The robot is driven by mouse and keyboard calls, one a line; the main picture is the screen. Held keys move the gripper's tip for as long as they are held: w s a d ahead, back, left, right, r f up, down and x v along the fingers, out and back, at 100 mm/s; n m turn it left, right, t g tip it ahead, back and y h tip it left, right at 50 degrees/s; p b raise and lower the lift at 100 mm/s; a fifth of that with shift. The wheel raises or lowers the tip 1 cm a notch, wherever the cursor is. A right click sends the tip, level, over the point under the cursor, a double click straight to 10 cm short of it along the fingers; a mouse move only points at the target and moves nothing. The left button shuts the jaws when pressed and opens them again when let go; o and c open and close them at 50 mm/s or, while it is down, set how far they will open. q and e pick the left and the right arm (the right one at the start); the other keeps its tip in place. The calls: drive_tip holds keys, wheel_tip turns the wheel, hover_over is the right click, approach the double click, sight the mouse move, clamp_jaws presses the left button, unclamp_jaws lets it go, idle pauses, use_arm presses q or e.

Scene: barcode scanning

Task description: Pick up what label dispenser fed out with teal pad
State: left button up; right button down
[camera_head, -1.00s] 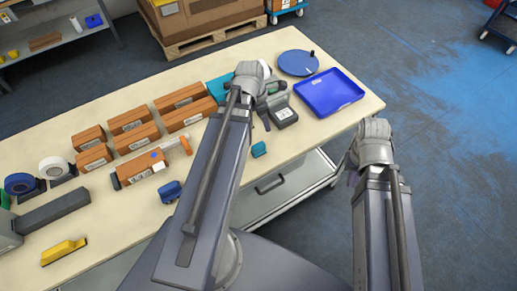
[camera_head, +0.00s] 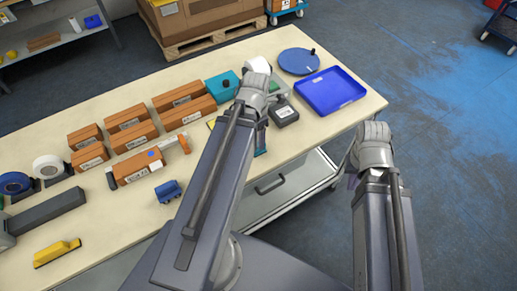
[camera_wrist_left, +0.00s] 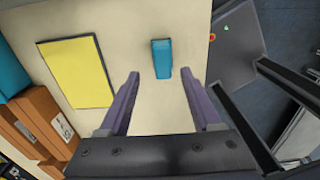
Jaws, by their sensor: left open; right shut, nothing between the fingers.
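The teal pad (camera_wrist_left: 162,58) is a small block lying on the table. In the left wrist view it sits just beyond my open left gripper (camera_wrist_left: 158,80), between the lines of its fingers and apart from them. A teal device (camera_head: 222,86) with a dark knob and a white roll (camera_head: 258,65) stand at the back; I cannot tell which is the label dispenser. No fed-out label is discernible. My right gripper (camera_head: 352,180) is shut and empty, off the table's front edge.
A yellow sheet (camera_wrist_left: 78,72) lies left of the pad. Brown boxes (camera_head: 184,103) stand in rows on the left. A grey device (camera_head: 285,113), a blue tray (camera_head: 330,91) and a round blue plate (camera_head: 299,61) are at the right. A blue block (camera_head: 168,190) lies near the front edge.

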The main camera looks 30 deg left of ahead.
use_arm(q)
drive_tip(key=shift+w+d+f+b, duration=0.1)
drive_tip(key=shift+d+f+b, duration=0.05)
drive_tip(key=shift+f+b, duration=1.15)
drive_tip(key=shift+w+d+f+b, duration=0.1)
drive_tip(key=shift+d+f+b, duration=0.05)
drive_tip(key=shift+f+b, duration=1.1)
clamp_jaws()
